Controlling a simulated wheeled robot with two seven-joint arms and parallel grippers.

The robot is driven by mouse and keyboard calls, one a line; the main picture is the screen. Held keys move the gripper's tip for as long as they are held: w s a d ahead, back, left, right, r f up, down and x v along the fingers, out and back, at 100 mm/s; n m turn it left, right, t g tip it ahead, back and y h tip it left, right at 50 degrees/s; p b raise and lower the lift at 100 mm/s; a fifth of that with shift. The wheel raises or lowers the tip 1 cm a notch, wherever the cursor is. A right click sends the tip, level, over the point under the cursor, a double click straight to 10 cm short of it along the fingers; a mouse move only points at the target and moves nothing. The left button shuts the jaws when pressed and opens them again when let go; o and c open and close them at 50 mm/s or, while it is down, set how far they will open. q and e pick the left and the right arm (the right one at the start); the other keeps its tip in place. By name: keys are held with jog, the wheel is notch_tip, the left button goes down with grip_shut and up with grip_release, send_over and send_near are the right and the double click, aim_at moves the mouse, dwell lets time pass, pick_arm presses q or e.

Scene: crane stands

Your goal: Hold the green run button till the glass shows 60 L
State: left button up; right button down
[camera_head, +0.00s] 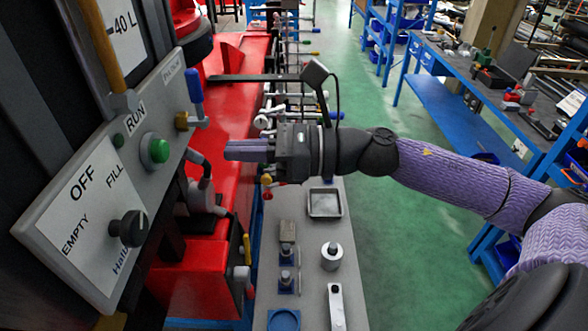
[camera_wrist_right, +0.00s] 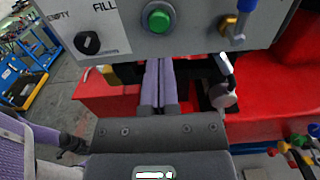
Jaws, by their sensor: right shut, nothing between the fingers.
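The green run button (camera_head: 155,151) sits on a grey panel (camera_head: 60,235) at the left, below the word RUN. It also shows at the top of the right wrist view (camera_wrist_right: 158,18). My right gripper (camera_head: 228,150) is shut and empty, pointing left at the panel, with a gap between its fingertips and the button. In the wrist view its fingertips (camera_wrist_right: 160,63) lie below the button. The glass (camera_head: 100,45) is an amber upright tube beside a 40 L mark at the upper left; the 60 L mark is out of view. My left gripper is not in view.
A black selector knob (camera_head: 130,228) with OFF, FILL and EMPTY labels is on the panel. A blue-handled lever (camera_head: 196,90) sticks out right of the button. A red machine body (camera_head: 225,90) stands behind. A grey bench (camera_head: 310,230) holds a tray and metal parts.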

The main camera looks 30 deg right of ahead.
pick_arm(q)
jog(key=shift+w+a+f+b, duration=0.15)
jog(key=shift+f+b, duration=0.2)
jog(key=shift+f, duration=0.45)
pick_arm(e)
jog(key=v, duration=0.5)
jog(key=shift+s+d, duration=0.1)
jog(key=shift+s, duration=0.1)
